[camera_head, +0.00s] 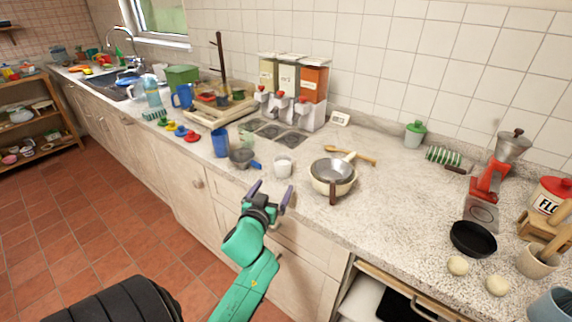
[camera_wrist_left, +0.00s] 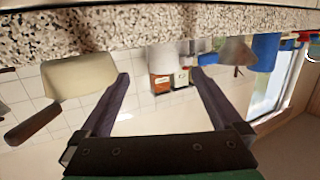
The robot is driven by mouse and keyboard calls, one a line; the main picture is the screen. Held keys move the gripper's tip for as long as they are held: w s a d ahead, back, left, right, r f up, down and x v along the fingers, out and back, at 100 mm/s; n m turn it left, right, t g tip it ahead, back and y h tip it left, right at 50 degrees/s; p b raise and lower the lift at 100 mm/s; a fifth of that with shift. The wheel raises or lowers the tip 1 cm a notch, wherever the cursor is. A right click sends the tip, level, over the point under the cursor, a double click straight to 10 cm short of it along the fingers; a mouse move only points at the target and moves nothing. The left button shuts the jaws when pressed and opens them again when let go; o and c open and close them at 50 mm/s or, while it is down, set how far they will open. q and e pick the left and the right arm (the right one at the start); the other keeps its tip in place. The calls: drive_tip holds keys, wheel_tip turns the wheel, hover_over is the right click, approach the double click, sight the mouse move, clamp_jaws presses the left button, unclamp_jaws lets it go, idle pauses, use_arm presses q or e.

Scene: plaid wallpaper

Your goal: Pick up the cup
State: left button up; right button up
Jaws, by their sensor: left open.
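A small white cup (camera_head: 283,166) stands upright near the front edge of the counter. A taller blue cup (camera_head: 220,142) stands further left. I cannot tell which of the two the task means. My left gripper (camera_head: 271,191) is open and empty just in front of the counter edge, its fingers pointing toward the white cup. It is apart from the cup. In the left wrist view, which is upside down, a pale cup shape (camera_wrist_left: 162,56) shows between the two spread fingers, beyond their tips. My right gripper is out of view.
A cream pot with a brown handle (camera_head: 333,180) stands right of the white cup. A grey pan with a blue handle (camera_head: 242,158) is close on its left. Food dispensers (camera_head: 290,95) stand behind. A wooden spoon (camera_head: 350,156) lies beyond the pot.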

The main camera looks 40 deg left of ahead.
sight(280, 172)
use_arm(q)
drive_tip(key=x, duration=0.4)
drive_tip(key=shift+w+a, duration=0.1)
drive_tip(key=shift+w, duration=0.05)
drive_tip(key=x, duration=0.3)
drive_tip(key=p+x, duration=0.1)
drive_tip(key=x, duration=0.2)
drive_tip(key=shift+a+f, duration=0.1)
drive_tip(key=shift+a, duration=0.2)
drive_tip(key=shift+w, duration=0.15)
drive_tip(key=c, duration=1.4)
drive_tip(key=shift+c, duration=0.2)
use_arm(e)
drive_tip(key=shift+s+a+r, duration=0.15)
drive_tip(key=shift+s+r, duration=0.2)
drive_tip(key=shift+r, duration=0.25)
